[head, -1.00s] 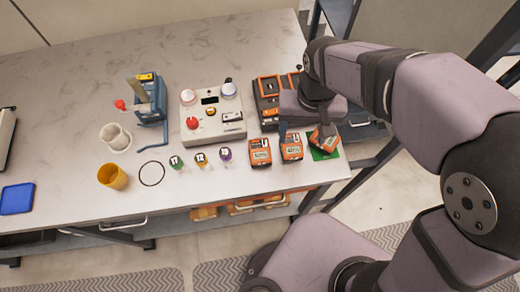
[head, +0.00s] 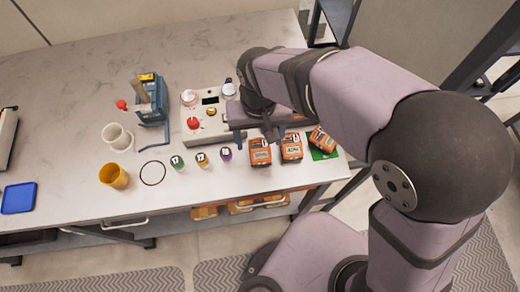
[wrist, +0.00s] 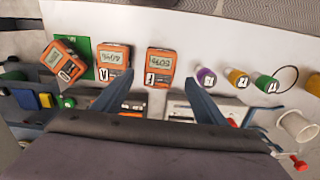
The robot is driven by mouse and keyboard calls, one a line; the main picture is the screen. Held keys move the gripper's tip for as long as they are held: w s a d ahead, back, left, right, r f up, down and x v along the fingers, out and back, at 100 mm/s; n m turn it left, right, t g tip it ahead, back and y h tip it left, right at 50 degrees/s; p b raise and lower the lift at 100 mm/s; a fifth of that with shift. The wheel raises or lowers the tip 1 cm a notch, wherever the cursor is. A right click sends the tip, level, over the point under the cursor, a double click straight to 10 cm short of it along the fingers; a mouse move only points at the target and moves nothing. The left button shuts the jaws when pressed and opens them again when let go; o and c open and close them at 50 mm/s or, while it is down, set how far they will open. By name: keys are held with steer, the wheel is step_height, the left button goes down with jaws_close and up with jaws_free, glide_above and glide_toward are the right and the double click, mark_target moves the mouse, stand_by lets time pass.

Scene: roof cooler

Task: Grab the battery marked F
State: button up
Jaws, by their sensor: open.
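Three orange batteries stand in a row at the table's front right. The left one (head: 260,153) also shows in the wrist view (wrist: 160,61), between and just beyond my fingertips. The middle one (head: 291,148) shows in the wrist view (wrist: 115,58). The right one (head: 322,140) sits turned on a green mat, also in the wrist view (wrist: 65,62). Each has a small letter tag. The middle tag looks like an inverted A; the left tag may be F, but it is too small to be sure. My gripper (head: 256,135) is open and empty, behind the left battery; its fingers show in the wrist view (wrist: 158,82).
Small vials with green, yellow and purple caps (head: 225,153) stand left of the batteries. A white control box (head: 205,128) is behind them, partly hidden by my arm. A yellow cup (head: 113,176), a white cup (head: 116,137) and a blue tray (head: 18,198) are further left.

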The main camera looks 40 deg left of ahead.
mark_target(260, 149)
steer(key=shift+s+d+f+p, duration=0.1)
steer(key=shift+f+p, duration=0.3)
steer(key=shift+f, duration=0.9)
steer(key=shift+s+d+f+p, duration=0.1)
steer(key=shift+f+p, duration=0.25)
steer(key=shift+f, duration=0.9)
steer(key=shift+c, duration=0.3)
steer(key=shift+w, duration=0.1)
steer(key=c, duration=1.4)
steer(key=shift+o, duration=0.2)
steer(key=shift+r, duration=0.1)
step_height(260, 149, up, 10)
steer(key=b, duration=0.1)
steer(key=shift+b, duration=0.35)
